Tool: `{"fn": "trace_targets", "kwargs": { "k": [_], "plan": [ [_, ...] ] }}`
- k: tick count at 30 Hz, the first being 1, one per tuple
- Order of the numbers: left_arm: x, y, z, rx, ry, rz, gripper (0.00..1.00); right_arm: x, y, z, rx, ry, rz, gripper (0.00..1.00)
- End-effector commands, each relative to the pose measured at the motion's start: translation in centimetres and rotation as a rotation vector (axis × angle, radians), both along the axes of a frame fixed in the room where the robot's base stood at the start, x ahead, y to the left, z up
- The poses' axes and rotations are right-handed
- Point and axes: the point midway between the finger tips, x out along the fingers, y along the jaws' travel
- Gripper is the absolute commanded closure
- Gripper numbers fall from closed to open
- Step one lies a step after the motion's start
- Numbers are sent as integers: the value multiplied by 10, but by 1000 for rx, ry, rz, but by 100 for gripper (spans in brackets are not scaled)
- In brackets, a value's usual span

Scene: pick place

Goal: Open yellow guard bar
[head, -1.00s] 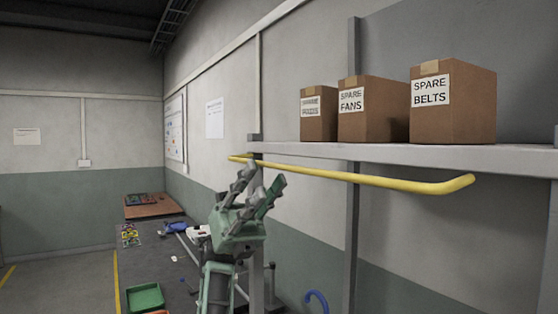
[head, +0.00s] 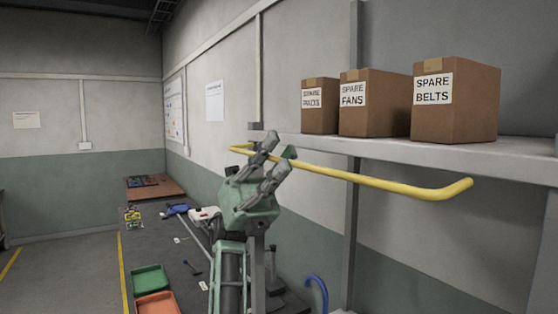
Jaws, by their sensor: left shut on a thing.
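The yellow guard bar (head: 375,182) runs along the front of the wall shelf, just below the shelf's edge. It slants from the left end near the shelf post to a bent right end. My left gripper (head: 279,152) is at the bar's left part, near the post, with its fingers pointing up and right. It is shut on the bar; the fingers hide part of the bar there. My right gripper is not in view.
The grey shelf (head: 440,153) bears three cardboard boxes, among them SPARE FANS (head: 385,105) and SPARE BELTS (head: 470,105). Below at left, a workbench holds a green tray (head: 150,280), an orange tray (head: 157,303) and small tools. A blue hook (head: 318,288) stands lower right.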

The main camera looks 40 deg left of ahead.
Motion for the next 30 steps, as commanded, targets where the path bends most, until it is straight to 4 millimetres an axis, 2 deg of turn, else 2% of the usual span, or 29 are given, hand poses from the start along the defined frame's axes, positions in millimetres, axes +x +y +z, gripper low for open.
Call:
{"fn": "trace_targets", "kwargs": {
  "k": [3, 10, 15, 21, 30],
  "plan": [
    [0, 0, 0, 0, 1, 1, 100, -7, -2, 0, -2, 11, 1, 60],
    [0, 0, 0, 8, 13, 3, 100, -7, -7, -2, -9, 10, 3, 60],
    [0, 0, 4, 55, 111, 8, 100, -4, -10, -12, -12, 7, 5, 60],
    [1, 0, 15, 103, 238, 7, 100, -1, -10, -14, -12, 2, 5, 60],
    [2, 0, 19, 115, 284, 1, 100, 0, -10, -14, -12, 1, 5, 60]
  ]
}}
